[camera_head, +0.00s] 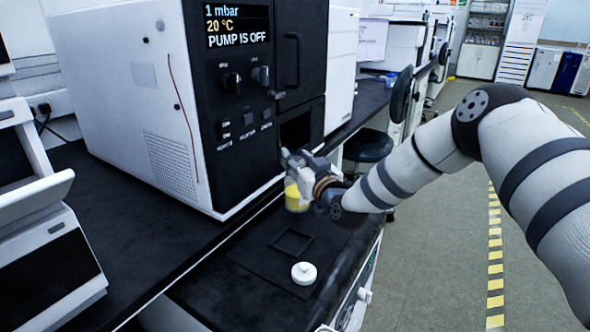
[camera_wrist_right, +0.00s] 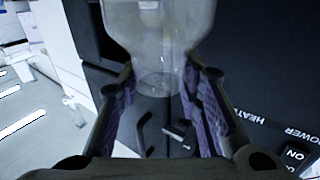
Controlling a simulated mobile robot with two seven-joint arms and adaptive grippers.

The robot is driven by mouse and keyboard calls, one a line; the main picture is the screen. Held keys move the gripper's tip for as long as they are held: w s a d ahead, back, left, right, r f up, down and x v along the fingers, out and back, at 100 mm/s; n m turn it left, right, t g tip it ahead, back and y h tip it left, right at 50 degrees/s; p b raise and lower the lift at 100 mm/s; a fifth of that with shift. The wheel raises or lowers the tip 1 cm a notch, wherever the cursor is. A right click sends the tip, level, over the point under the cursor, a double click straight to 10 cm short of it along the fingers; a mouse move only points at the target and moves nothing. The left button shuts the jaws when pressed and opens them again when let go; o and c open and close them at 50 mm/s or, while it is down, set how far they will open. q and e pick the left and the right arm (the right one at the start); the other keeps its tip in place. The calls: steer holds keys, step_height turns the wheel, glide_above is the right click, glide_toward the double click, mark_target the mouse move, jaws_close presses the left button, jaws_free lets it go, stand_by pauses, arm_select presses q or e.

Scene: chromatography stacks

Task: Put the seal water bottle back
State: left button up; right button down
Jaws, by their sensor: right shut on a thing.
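My right gripper (camera_head: 292,165) is beside the front of the black-fronted machine, above the lower counter. In the right wrist view its two fingers (camera_wrist_right: 160,100) are shut on a clear, see-through bottle (camera_wrist_right: 165,35), one finger on each side. In the head view the gripper hides most of that bottle. A yellow patch, like liquid in a clear container (camera_head: 297,196), shows just below the gripper; I cannot tell whether it belongs to the held bottle. A round white cap (camera_head: 304,273) lies on the dark counter. My left gripper is not in view.
The machine (camera_head: 203,90) has a display reading "PUMP IS OFF", with knobs and buttons. A thin square outline (camera_head: 292,243) marks the dark lower counter (camera_head: 225,290). A dark stool (camera_head: 368,145) stands behind my right gripper. The floor at right is clear.

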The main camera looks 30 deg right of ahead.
steer(key=f, duration=0.3)
steer(key=f+b, duration=0.1)
steer(key=shift+w+d+f, duration=0.15)
steer(key=shift+w+f, duration=0.05)
steer(key=shift+w, duration=0.05)
steer(key=shift+s+r, duration=0.3)
steer(key=shift+r, duration=0.3)
steer(key=shift+f, duration=0.2)
steer(key=c, duration=1.1)
jaws_free()
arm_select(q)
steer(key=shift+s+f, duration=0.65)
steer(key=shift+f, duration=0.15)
arm_select(e)
steer(key=shift+w, duration=0.1)
